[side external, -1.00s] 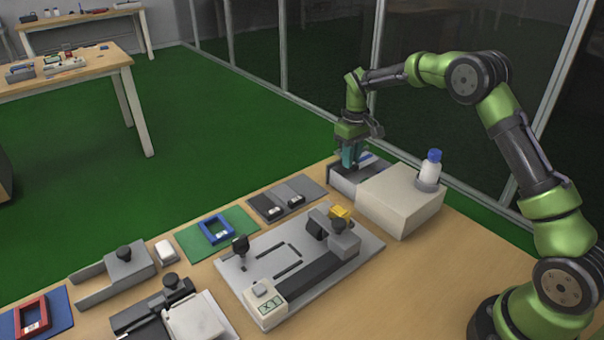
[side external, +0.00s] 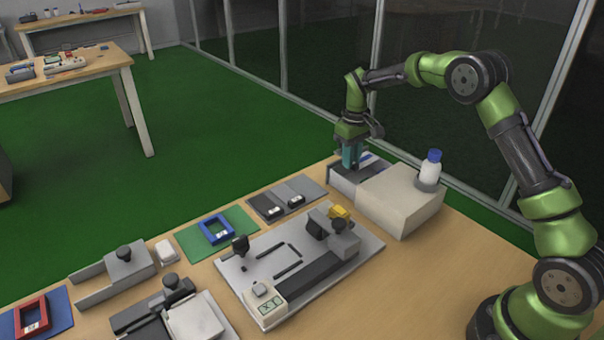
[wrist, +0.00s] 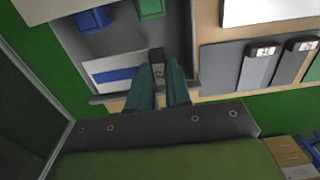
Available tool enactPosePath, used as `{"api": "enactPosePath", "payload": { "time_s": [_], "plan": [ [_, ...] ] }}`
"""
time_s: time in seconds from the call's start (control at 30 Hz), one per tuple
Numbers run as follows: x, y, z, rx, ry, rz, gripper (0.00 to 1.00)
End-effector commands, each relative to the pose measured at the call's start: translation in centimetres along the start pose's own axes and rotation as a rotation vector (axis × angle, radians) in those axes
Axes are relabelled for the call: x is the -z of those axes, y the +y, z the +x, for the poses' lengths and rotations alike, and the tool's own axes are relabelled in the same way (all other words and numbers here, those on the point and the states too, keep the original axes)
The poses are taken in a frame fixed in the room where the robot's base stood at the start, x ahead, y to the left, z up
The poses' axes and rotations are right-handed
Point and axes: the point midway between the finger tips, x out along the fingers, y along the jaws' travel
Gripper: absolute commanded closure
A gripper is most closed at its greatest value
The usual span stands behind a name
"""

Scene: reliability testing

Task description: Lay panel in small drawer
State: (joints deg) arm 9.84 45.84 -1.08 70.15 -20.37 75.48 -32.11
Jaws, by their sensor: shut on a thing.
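My gripper (side external: 352,164) has teal fingers and is over the small drawer (side external: 343,182) at the table's far edge. In the wrist view the fingers (wrist: 158,92) are shut on a small dark grey part with a light mark, which I take to be the panel (wrist: 157,65). The fingers hide much of it, and I cannot tell whether it touches the drawer floor. The drawer (wrist: 82,48) is grey inside, and a white piece with a blue stripe (wrist: 115,73) lies in it beside the fingers.
A beige box (side external: 400,200) adjoins the drawer, with a blue-capped white bottle (side external: 430,168) on top. Two dark-ended strips lie on a grey mat (side external: 312,185) nearby. A grey fixture plate (side external: 340,270) fills the middle of the table.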

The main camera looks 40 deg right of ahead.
Motion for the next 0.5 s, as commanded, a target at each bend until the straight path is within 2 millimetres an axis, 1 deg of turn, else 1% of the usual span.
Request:
{"api": "enactPosePath", "payload": {
  "time_s": [0.5],
  "plan": [
    [0.0,-0.01,0.74,0.0,-0.001,0.0,1.0]
  ]
}}
